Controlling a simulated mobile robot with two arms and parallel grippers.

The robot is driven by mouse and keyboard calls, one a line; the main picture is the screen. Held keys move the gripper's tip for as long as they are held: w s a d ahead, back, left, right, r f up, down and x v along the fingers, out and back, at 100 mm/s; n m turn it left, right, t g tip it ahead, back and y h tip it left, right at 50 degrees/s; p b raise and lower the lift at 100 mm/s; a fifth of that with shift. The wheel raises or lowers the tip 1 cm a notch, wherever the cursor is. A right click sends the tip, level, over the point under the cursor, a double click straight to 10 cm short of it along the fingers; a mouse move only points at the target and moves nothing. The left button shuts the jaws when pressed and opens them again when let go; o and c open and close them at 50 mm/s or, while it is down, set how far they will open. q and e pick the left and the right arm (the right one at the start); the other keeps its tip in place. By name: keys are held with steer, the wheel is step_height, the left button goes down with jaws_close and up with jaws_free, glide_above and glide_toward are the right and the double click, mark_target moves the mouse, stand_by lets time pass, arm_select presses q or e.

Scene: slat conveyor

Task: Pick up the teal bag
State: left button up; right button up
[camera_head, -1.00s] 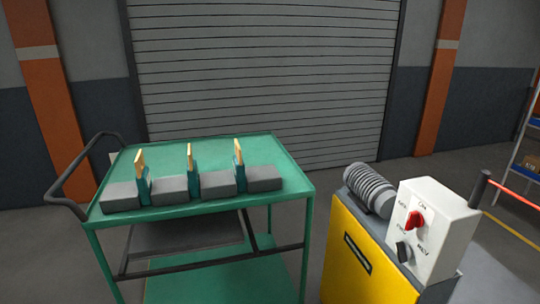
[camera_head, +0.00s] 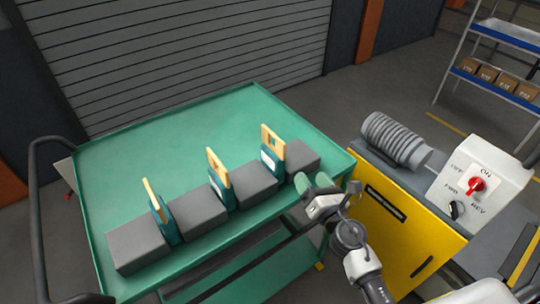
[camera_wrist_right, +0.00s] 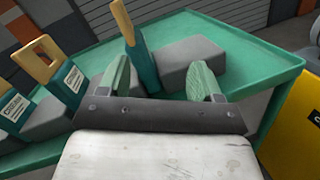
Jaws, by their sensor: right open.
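Three teal bags with tan loop handles stand upright in a row between grey blocks on a green cart: a left one (camera_head: 164,222), a middle one (camera_head: 221,187) and a right one (camera_head: 271,163). My right gripper (camera_head: 313,184) is open and empty, just right of and nearer than the right bag. In the right wrist view its two green fingers are spread wide (camera_wrist_right: 160,72). The right bag (camera_wrist_right: 143,68) stands beyond the gap between them, closer to the left finger. The other two bags (camera_wrist_right: 69,84) (camera_wrist_right: 12,112) show further left there. My left gripper is out of view.
The grey blocks (camera_head: 250,185) stand close against the bags near the cart's front edge. The cart top (camera_head: 180,130) behind them is bare. A yellow machine (camera_head: 400,220) with a white control box (camera_head: 478,185) stands right of the cart. A shelf with boxes (camera_head: 495,75) is at far right.

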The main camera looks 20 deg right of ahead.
mark_target(275, 160)
steer(key=w+a+f+n+y, duration=0.1)
steer(key=n, duration=0.1)
steer(key=w+a+f+n+g+y, duration=0.1)
steer(key=w+n, duration=0.1)
steer(key=n, duration=0.1)
steer(key=w+a+n+g+y, duration=0.1)
steer(key=w+n, duration=0.1)
steer(key=shift+w+a+f+y+p, duration=0.25)
steer(key=shift+a+f+y+p, duration=0.05)
steer(key=shift+f+y, duration=0.1)
steer(key=shift+w+a, duration=0.2)
steer(key=shift+w, duration=0.4)
steer(key=shift+w+a+r+p, duration=0.45)
steer(key=shift+w+p, duration=0.05)
steer(key=shift+w, duration=0.15)
steer(key=shift+w+a+r+p, duration=0.4)
steer(key=shift+w+r+p, duration=0.1)
steer(key=shift+w, duration=0.1)
steer(key=shift+w+a+f, duration=0.2)
steer(key=shift+w+f, duration=0.1)
steer(key=shift+w, duration=0.25)
steer(key=shift+w+a+f, duration=0.1)
steer(key=shift+w+a, duration=0.1)
steer(key=shift+w, duration=0.25)
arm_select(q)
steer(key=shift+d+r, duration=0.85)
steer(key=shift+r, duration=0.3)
arm_select(e)
steer(key=shift+d, duration=0.1)
